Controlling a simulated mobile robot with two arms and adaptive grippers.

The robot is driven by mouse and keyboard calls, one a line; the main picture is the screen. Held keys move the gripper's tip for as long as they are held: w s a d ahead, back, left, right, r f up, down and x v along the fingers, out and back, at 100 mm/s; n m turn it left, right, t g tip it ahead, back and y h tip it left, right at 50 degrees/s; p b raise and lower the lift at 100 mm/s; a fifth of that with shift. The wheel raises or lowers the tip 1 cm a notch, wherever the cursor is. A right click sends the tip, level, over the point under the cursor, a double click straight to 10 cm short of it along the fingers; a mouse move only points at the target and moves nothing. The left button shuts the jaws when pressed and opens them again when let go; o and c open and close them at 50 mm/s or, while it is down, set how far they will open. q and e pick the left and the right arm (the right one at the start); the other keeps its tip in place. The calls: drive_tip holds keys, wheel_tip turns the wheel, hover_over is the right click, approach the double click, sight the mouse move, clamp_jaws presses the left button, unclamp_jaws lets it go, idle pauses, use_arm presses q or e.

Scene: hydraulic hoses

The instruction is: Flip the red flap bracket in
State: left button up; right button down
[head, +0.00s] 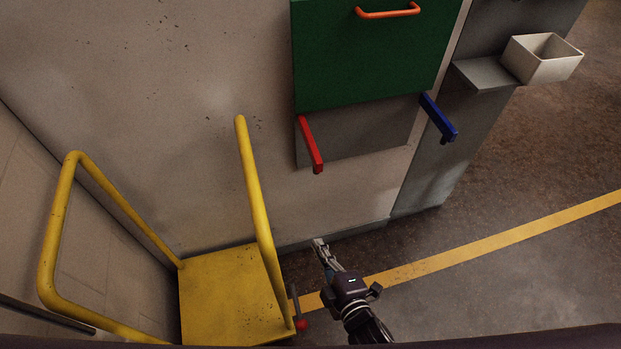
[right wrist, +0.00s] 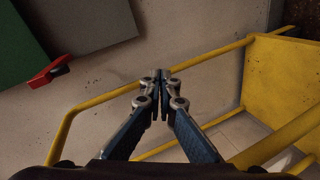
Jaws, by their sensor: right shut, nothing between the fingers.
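The red flap bracket (head: 311,144) sticks out from the wall below the left lower corner of a green flap (head: 370,50). In the right wrist view the red bracket (right wrist: 50,72) shows at the upper left, beside the green flap (right wrist: 15,45). A blue bracket (head: 438,117) sticks out below the flap's right side. My right gripper (head: 319,243) is shut and empty, below the red bracket and apart from it. Its closed fingertips also show in the right wrist view (right wrist: 161,76). My left gripper is not in view.
A yellow cart (head: 225,295) with tall tube rails (head: 255,185) stands left of my right gripper. An orange handle (head: 388,12) is on the green flap. A white bin (head: 540,62) hangs at the upper right. The floor at the right, with a yellow line (head: 500,240), is clear.

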sight(310, 146)
wheel_tip(310, 146, up, 15)
drive_tip(key=w+a+n+t+y, duration=0.1)
drive_tip(key=w+a+n+t, duration=0.1)
drive_tip(key=n+t, duration=0.1)
drive_tip(key=shift+f+n+y+b, duration=0.2)
drive_tip(key=shift+n+y+b, duration=0.15)
drive_tip(key=shift+n, duration=0.25)
drive_tip(key=shift+a, duration=0.15)
drive_tip(key=p+x, duration=0.2)
drive_tip(key=x, duration=0.8)
drive_tip(key=d+p, duration=0.1)
drive_tip(key=d, duration=0.3)
drive_tip(key=shift+w, duration=0.1)
drive_tip(key=shift+d, duration=0.1)
drive_tip(key=shift+y, duration=0.25)
